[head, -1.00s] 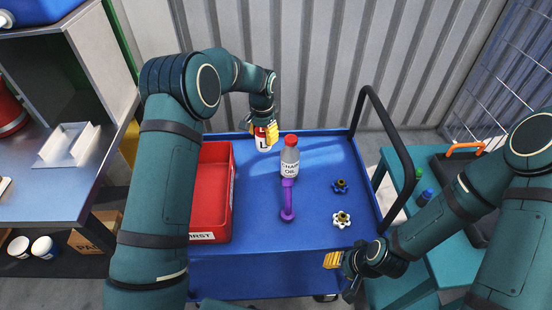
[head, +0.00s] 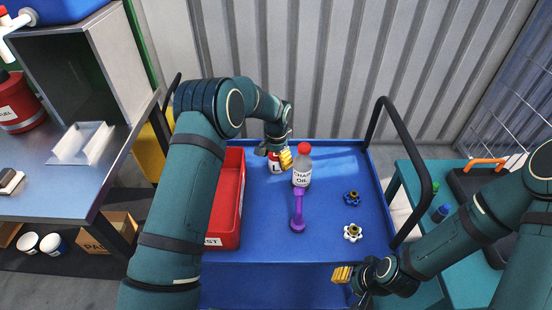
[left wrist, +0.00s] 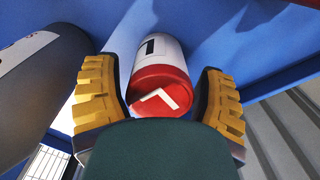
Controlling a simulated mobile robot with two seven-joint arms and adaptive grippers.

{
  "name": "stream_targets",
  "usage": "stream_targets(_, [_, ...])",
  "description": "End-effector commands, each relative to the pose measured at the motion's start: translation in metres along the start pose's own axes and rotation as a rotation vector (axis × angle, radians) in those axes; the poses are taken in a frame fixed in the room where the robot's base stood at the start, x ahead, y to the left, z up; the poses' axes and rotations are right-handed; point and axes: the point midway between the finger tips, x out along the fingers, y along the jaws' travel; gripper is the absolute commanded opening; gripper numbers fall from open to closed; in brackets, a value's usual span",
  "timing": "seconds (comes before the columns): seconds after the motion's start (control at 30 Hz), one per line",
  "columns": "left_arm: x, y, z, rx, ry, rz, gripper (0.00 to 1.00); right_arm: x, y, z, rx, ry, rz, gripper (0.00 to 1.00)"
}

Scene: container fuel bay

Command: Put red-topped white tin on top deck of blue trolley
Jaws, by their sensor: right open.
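The red-topped white tin (head: 275,166) stands on the top deck of the blue trolley (head: 330,242), at the back between the red tray and a grey bottle. My left gripper (head: 284,157) is over the tin and partly hides it. In the left wrist view the tin's red top (left wrist: 160,90) lies between the two yellow fingers, which are spread with a gap visible at the right. My right gripper (head: 345,275) is open and empty in front of the trolley's right front part.
A grey bottle with a red cap (head: 302,166) stands just right of the tin. A purple tool (head: 298,212), a blue knob (head: 351,198), a white knob (head: 352,233) and a red tray (head: 229,235) are on the deck. The trolley's black handle (head: 425,180) rises at the right.

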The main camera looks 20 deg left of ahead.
Motion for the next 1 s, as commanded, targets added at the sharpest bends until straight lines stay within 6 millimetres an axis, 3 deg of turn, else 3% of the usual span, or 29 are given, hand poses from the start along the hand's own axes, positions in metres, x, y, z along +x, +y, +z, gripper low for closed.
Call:
stream_targets(0.47, [-0.011,0.000,-0.001,0.000,0.002,-0.001,0.85,-0.004,-0.001,0.000,0.000,-0.001,0.000,0.47])
stream_targets(1.0, [-0.109,0.000,-0.001,0.000,0.003,-0.001,0.85,-0.022,-0.008,0.002,0.002,-0.010,-0.001,0.47])
